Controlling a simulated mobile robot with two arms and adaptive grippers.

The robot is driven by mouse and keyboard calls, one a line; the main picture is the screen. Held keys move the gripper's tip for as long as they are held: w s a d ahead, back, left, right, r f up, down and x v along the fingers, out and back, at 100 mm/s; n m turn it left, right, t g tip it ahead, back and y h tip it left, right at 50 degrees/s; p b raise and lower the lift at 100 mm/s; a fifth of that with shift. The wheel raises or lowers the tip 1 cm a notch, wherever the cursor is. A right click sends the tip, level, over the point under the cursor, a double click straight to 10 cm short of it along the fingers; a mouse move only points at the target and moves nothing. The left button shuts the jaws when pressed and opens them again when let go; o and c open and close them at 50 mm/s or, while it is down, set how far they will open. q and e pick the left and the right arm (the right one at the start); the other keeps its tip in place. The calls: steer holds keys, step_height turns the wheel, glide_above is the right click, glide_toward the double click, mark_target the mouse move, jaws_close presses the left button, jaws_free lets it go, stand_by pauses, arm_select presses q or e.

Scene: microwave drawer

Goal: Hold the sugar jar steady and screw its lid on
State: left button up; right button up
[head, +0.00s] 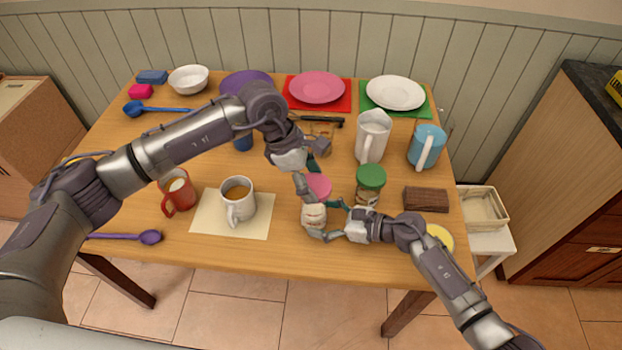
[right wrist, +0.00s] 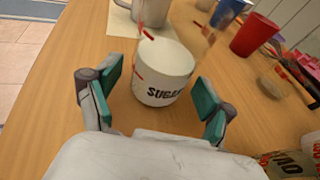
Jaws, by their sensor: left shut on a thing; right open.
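The white sugar jar (head: 314,217) stands on the table near its front edge. In the right wrist view the jar (right wrist: 163,82) shows its SUGAR label. The pink lid (head: 319,186) is at the top of the jar in the head view; whether it touches the rim I cannot tell. My left gripper (head: 309,177) is shut on the lid from the back left. My right gripper (head: 334,220) is open at the jar's right side. In the right wrist view its fingers (right wrist: 158,100) are spread either side of the jar, with gaps visible.
A green-lidded jar (head: 370,180) stands close behind my right gripper. A brown block (head: 426,199) lies to the right. A white mug (head: 238,198) on a cream mat (head: 205,218) and a red mug (head: 178,190) stand left. A white pitcher (head: 373,134) is behind.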

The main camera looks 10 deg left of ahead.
steer(key=shift+w+a+f, duration=0.15)
steer(key=shift+w+a, duration=0.05)
steer(key=shift+a, duration=0.35)
steer(key=shift+c, duration=0.3)
steer(key=c, duration=0.7)
